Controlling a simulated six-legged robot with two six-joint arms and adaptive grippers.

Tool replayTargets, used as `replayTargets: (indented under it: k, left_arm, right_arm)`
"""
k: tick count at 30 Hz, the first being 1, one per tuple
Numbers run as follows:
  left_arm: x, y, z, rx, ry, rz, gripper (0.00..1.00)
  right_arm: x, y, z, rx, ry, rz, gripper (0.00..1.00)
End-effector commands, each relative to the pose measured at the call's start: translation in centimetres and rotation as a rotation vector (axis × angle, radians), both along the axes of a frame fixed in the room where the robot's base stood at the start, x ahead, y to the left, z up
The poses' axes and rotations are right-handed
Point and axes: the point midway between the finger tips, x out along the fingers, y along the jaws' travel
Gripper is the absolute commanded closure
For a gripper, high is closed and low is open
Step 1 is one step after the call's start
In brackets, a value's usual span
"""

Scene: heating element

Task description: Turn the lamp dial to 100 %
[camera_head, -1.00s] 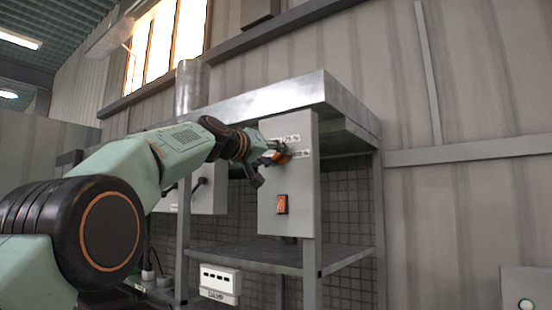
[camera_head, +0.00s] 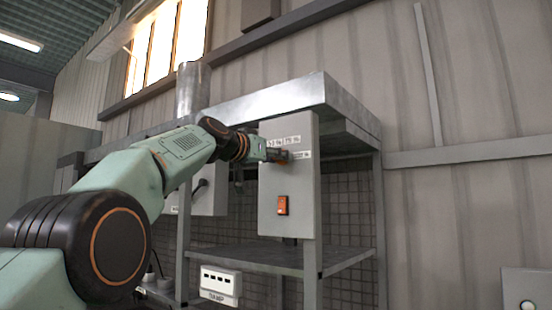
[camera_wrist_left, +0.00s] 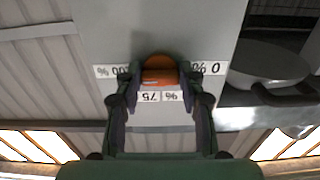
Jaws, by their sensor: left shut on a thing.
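The orange dial (camera_head: 284,157) is on the upper front of a grey control box (camera_head: 268,218). Percent labels surround it, with 100 % to its right in the head view. The wrist view is upside down; there the dial (camera_wrist_left: 158,68) sits between the labels 100 % (camera_wrist_left: 112,71) and 0 % (camera_wrist_left: 208,69), with 75 % (camera_wrist_left: 158,97) below it. My left gripper (camera_head: 273,155) is shut on the dial, with a finger on each side in the wrist view (camera_wrist_left: 160,85). I cannot tell exactly where the dial points. My right gripper is out of view.
An orange rocker switch (camera_head: 282,205) is lower on the same box. The box hangs on a metal frame with a top hood (camera_head: 270,100) and a lower shelf (camera_head: 290,257). A white labelled box (camera_head: 220,281) is below. A second grey box (camera_head: 208,190) stands left.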

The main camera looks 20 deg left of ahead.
Motion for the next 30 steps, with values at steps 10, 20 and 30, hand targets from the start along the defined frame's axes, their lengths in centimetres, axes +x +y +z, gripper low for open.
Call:
replayTargets:
  k: [10,20,30]
  left_arm:
    - [0.25,-0.11,-0.82,0.008,0.015,-0.005,0.92]
    - [0.10,-0.05,-0.34,0.004,0.007,-0.002,0.38]
    - [-0.11,0.04,-0.05,0.002,0.003,-0.002,0.38]
  right_arm:
    - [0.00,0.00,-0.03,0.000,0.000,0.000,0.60]
    - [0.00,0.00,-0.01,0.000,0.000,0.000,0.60]
    - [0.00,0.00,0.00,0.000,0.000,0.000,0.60]
